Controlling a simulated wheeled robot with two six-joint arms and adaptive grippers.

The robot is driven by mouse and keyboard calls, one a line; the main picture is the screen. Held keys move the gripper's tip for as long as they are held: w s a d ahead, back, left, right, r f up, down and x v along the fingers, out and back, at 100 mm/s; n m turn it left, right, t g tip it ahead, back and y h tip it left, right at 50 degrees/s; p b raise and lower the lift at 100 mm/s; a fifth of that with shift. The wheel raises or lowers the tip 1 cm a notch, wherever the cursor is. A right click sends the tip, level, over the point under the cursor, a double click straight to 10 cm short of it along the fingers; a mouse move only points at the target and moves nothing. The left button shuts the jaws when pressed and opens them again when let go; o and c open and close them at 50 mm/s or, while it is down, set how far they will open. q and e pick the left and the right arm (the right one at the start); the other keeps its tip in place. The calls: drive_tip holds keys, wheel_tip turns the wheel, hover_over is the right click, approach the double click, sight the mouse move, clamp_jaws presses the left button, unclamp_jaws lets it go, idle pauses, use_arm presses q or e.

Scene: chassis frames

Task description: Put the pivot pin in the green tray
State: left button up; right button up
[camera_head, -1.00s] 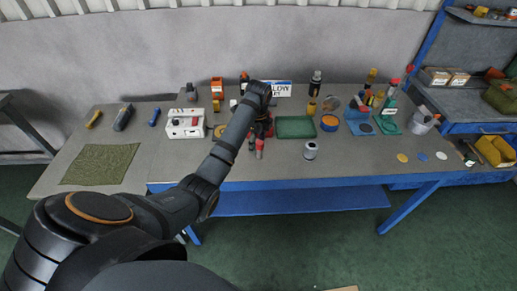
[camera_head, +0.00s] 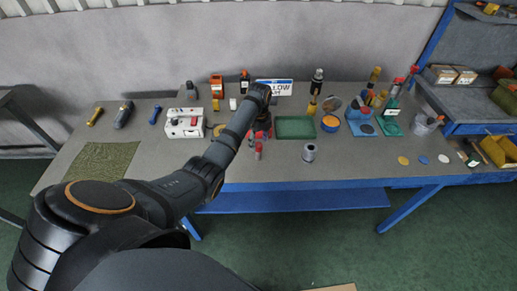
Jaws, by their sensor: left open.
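The green tray (camera_head: 295,136) is a shallow rectangle on the grey table, right of my left wrist. My left arm reaches in from the lower left, and my left gripper (camera_head: 263,130) points down over the table just left of the tray. It is open; its fingertips are small and partly hidden behind my forearm. Small red parts (camera_head: 258,149) show beside and below it, and I cannot tell what they belong to. I cannot pick out the pivot pin with certainty; it may be hidden by my arm. My right gripper is out of view.
A grey cylinder (camera_head: 309,153) stands in front of the tray. A white box (camera_head: 185,124) stands left of my wrist. Bottles line the back.

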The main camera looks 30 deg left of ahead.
sight(258, 152)
use_arm(q)
drive_tip(key=shift+s+a+f, duration=0.15)
drive_tip(key=shift+s+f, duration=0.05)
drive_tip(key=shift+f, duration=0.9)
drive_tip(key=shift+w+f, duration=0.15)
drive_tip(key=shift+f, duration=0.2)
drive_tip(key=c, duration=1.2)
drive_tip(key=shift+r, duration=0.15)
